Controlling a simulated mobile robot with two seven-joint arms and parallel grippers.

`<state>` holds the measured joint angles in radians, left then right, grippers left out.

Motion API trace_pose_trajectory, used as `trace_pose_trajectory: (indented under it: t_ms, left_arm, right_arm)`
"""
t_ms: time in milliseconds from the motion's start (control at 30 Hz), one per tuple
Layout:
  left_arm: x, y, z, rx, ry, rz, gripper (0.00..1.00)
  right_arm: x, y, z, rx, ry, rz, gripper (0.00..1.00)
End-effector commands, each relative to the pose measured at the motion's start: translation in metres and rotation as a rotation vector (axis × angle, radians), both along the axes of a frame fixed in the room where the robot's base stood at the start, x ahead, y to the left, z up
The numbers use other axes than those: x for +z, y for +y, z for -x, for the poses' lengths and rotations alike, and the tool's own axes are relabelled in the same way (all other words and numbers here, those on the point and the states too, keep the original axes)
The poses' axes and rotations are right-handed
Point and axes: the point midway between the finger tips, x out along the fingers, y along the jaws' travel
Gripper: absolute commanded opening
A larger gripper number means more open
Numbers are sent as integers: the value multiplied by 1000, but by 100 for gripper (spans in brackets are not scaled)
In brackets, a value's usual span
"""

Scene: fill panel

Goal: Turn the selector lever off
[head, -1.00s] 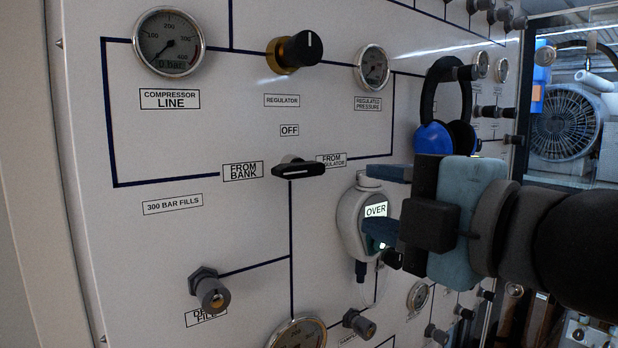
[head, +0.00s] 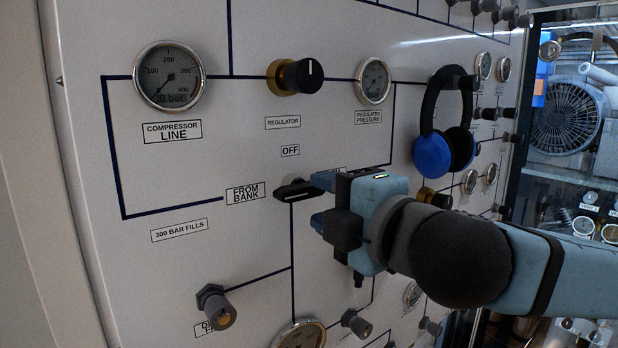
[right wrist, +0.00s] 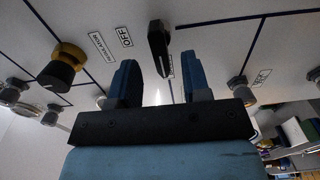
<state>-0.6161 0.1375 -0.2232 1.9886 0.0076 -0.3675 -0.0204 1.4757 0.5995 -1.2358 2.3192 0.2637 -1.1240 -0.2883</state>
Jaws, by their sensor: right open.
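The black selector lever (head: 296,190) lies about horizontal on the white panel, below the OFF label (head: 290,150) and right of the FROM BANK label (head: 245,193). A pale mark shows toward its left part. My right gripper (head: 321,202) is open and empty just right of the lever, its blue fingers pointing at it. In the right wrist view the lever (right wrist: 158,50) stands ahead of the gap between the spread fingers (right wrist: 157,80), apart from them as far as I can tell. The right-hand label is mostly hidden behind my gripper. My left gripper is not in view.
The regulator knob (head: 296,76) and the compressor gauge (head: 169,76) are above. Blue ear defenders (head: 433,156) hang to the right of the lever. A fill fitting (head: 216,306) juts out at lower left. The panel left of the lever is clear.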

Motion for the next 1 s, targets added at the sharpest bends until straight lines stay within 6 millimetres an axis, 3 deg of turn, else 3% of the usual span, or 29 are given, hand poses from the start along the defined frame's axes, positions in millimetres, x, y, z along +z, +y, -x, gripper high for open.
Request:
trace_pose_trajectory:
  t_ms: [233,633,833,1000]
  left_arm:
    - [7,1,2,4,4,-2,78]
    - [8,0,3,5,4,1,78]
    - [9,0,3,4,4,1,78]
    - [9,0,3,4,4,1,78]
  right_arm:
    - [1,20,-28,-1,0,0,44]
    - [0,24,-34,0,-1,-1,44]
    - [0,24,-34,0,-1,-1,0]
    - [0,24,-34,0,2,-2,0]
